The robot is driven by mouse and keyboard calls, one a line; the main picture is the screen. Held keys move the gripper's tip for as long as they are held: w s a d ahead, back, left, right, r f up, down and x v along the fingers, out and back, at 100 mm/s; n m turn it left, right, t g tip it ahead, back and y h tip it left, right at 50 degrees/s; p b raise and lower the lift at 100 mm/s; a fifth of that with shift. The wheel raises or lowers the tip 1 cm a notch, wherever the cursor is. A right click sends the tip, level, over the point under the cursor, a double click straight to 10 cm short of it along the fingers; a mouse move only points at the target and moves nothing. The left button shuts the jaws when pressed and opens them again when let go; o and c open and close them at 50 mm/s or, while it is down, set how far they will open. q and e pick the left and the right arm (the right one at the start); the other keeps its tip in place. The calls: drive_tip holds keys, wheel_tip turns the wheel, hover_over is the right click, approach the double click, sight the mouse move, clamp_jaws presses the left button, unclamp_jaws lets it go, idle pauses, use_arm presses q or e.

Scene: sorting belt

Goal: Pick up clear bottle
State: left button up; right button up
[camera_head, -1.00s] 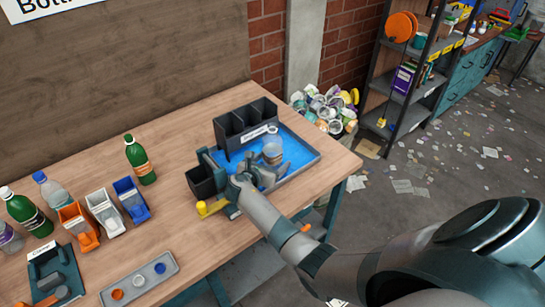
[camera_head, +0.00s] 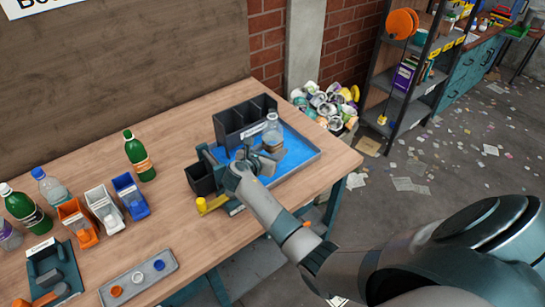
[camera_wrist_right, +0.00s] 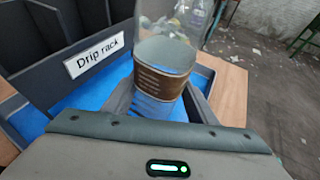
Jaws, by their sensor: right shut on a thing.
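The clear bottle (camera_head: 273,130) has a brown label. It looks about upright over the blue drip-rack tray (camera_head: 306,156); I cannot tell whether its base touches the tray. My right gripper (camera_head: 264,160) is shut on its lower part. In the right wrist view the clear bottle (camera_wrist_right: 166,68) stands between the two fingers of my right gripper (camera_wrist_right: 158,105), and its top is cut off by the frame edge. My left gripper is not in view.
A dark divided rack (camera_head: 244,121) labelled "Drip rack" stands behind the tray. A dark bin (camera_head: 203,178) and a yellow knob (camera_head: 202,205) are to the left. Green bottles (camera_head: 139,155), small coloured bins (camera_head: 104,210) and a cap tray (camera_head: 139,280) occupy the table's left.

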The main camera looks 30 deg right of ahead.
drive_tip(key=s+d+r, duration=0.2)
drive_tip(key=s+r, duration=0.1)
drive_tip(key=s, duration=0.2)
drive_tip(key=s+d+r+b, duration=0.1)
drive_tip(key=s+d+r, duration=0.1)
drive_tip(key=s+r, duration=0.2)
drive_tip(key=shift+s+d+b, duration=0.3)
drive_tip(key=shift+s+d, duration=0.05)
drive_tip(key=shift+s, duration=0.55)
drive_tip(key=shift+r, duration=0.1)
drive_tip(key=s+r+p, duration=0.9)
drive_tip(key=s+r, duration=0.1)
drive_tip(key=r, duration=0.4)
drive_tip(key=shift+d, duration=0.4)
